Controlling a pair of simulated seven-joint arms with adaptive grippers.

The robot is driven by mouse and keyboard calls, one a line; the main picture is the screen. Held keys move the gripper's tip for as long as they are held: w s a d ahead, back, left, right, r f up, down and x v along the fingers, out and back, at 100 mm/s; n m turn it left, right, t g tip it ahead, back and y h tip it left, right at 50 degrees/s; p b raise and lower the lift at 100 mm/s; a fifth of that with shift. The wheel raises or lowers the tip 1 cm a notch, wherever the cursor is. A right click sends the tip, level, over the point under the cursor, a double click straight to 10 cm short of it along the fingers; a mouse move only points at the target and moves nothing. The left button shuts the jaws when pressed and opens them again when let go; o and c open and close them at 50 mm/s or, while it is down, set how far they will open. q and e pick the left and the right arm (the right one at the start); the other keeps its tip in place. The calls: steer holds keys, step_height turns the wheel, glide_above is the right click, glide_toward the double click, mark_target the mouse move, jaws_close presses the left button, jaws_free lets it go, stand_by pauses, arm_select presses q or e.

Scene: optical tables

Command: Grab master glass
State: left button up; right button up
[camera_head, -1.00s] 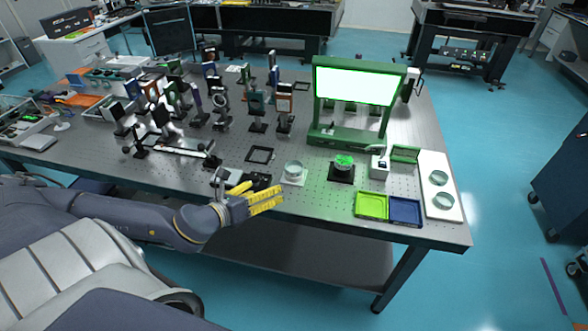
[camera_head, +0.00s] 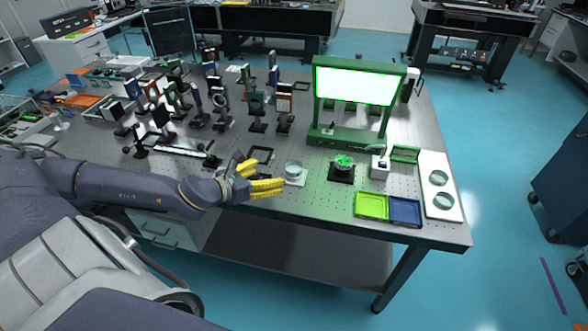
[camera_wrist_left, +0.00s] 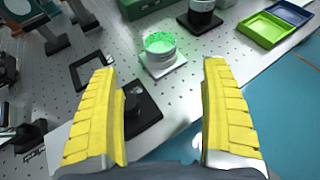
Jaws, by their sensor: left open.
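A clear round glass (camera_head: 293,168) stands on a small white square base near the table's front edge. It also shows in the left wrist view (camera_wrist_left: 160,42), with green reflections on top. Two more round glasses (camera_head: 439,178) (camera_head: 444,201) lie on a white board at the right; no label tells which glass is the master. My left gripper (camera_head: 268,178) is open, its yellow fingers just left of the glass on the white base. In the wrist view, the gripper (camera_wrist_left: 160,66) is empty and the glass lies beyond the fingertips, between their lines. My right gripper is not in view.
A black stand with a green top (camera_head: 343,168) is right of the glass. A green-framed lit panel (camera_head: 355,85) rises behind. Yellow-green (camera_head: 371,205) and blue (camera_head: 405,211) trays lie front right. A black square frame (camera_head: 260,155) and several optical mounts are at the left.

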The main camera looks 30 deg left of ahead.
mark_target(293, 167)
arm_select(q)
steer(key=shift+x, duration=3.6)
steer(key=x, duration=0.3)
steer(key=shift+w+d, duration=0.1)
steer(key=shift+w, duration=0.1)
steer(key=shift+x, duration=0.9)
steer(key=c, duration=1.4)
